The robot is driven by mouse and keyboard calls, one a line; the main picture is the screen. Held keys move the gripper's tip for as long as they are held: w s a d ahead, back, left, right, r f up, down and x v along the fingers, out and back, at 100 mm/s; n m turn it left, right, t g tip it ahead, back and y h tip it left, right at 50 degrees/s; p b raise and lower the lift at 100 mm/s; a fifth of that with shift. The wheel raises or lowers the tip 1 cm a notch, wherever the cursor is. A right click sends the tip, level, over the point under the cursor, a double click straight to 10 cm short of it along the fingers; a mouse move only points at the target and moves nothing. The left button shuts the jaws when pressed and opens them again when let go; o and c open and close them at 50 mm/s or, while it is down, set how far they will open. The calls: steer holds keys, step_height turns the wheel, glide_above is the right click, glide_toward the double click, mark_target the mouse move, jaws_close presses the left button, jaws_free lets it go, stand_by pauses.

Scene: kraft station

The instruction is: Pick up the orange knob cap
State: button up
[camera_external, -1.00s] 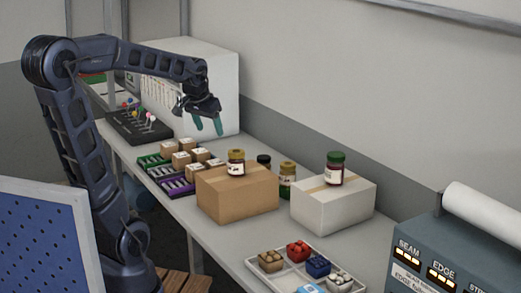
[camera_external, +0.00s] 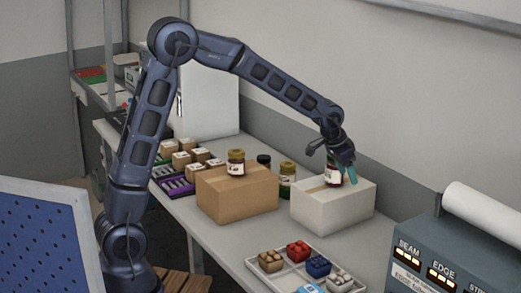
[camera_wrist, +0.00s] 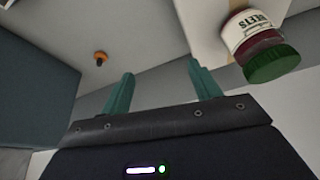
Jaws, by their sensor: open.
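A small orange knob cap (camera_wrist: 100,58) with a dark centre shows in the wrist view at the upper left, on the pale bench top. It lies beyond and left of my gripper's fingertips, apart from them. My gripper (camera_wrist: 160,68) is open and empty, its two green fingers spread. In the external view my gripper (camera_external: 345,172) hangs at the white box, in front of the green-lidded jar. I cannot make out the orange cap in the external view.
The green-lidded jar (camera_wrist: 271,62) stands on the white box (camera_external: 330,210), close to my right finger in the wrist view. A blue-grey machine (camera_external: 425,262) is at the right. A cardboard box (camera_external: 237,198) and a tray (camera_external: 262,284) of small blocks are nearby.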

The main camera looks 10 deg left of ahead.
steer(key=s+d+f+m, duration=0.1)
steer(key=s+d+f, duration=0.2)
steer(key=d+f, duration=0.2)
steer(key=s+d+f+m, duration=0.1)
steer(key=s+d+f, duration=0.3)
steer(key=d+f, duration=0.2)
steer(key=s+d+f+m+g, duration=0.1)
steer(key=s+d+f, duration=0.2)
steer(key=d+f, duration=0.2)
steer(key=shift+s+d+f+h, duration=0.1)
steer(key=shift+s+d+h, duration=0.05)
steer(key=shift+d, duration=0.8)
steer(key=shift+s+d+f+h, duration=0.1)
steer(key=shift+d+h, duration=0.05)
steer(key=shift+d, duration=0.8)
steer(key=shift+d+x, duration=0.25)
steer(key=shift+x, duration=2.25)
steer(key=shift+s+r, duration=0.1)
steer(key=shift+c, duration=0.2)
steer(key=c, duration=1.1)
